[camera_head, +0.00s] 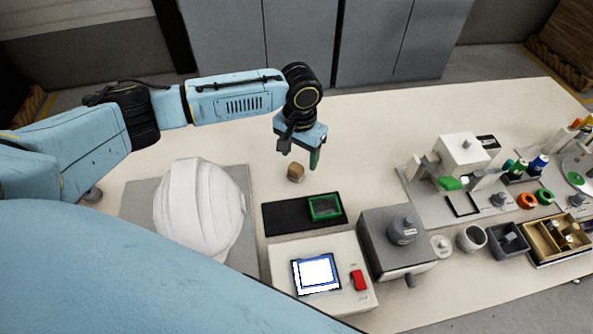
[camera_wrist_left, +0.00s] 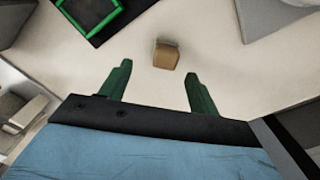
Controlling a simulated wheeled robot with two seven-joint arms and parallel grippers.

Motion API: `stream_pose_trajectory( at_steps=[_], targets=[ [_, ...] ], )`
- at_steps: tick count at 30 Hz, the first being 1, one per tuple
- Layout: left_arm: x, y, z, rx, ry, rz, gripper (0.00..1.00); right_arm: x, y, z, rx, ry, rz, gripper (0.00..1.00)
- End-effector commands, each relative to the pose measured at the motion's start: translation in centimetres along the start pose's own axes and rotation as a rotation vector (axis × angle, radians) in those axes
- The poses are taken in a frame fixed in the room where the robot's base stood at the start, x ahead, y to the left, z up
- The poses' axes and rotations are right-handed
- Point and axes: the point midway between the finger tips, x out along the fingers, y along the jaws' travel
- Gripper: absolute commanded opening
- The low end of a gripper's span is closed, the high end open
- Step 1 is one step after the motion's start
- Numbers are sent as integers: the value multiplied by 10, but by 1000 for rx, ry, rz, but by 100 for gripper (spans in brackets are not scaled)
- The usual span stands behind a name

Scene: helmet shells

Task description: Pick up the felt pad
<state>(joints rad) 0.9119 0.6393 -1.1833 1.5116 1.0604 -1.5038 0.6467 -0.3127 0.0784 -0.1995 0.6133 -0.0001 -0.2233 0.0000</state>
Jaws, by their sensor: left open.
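A small tan-brown block (camera_head: 296,171), which looks like the felt pad, lies on the pale table. It also shows in the left wrist view (camera_wrist_left: 166,55), just beyond and between the fingertips. My left gripper (camera_head: 300,154) hangs over the table close to the block. Its two green fingers are spread apart, with nothing between them, as the left wrist view (camera_wrist_left: 159,72) shows. The block's top and sides are visible. My right gripper is not in view.
A white helmet shell (camera_head: 192,210) sits to the left. A black mat (camera_head: 283,216) bears a green-framed tray (camera_head: 325,207). In front is a device with a screen (camera_head: 316,272) and red switch. A grey box (camera_head: 399,240) and several small parts crowd the right. The table's back is clear.

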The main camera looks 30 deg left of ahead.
Motion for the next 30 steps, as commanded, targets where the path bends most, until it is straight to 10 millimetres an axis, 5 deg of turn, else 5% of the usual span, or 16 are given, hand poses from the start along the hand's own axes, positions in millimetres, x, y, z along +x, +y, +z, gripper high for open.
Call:
stream_pose_trajectory(
  at_steps=[15,24,30],
  targets=[
    [58,-8,4,0,0,-1,62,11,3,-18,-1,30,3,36],
    [62,-8,4,1,1,0,62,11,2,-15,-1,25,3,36],
    [62,-8,4,0,1,0,37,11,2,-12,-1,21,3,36]
  ],
)
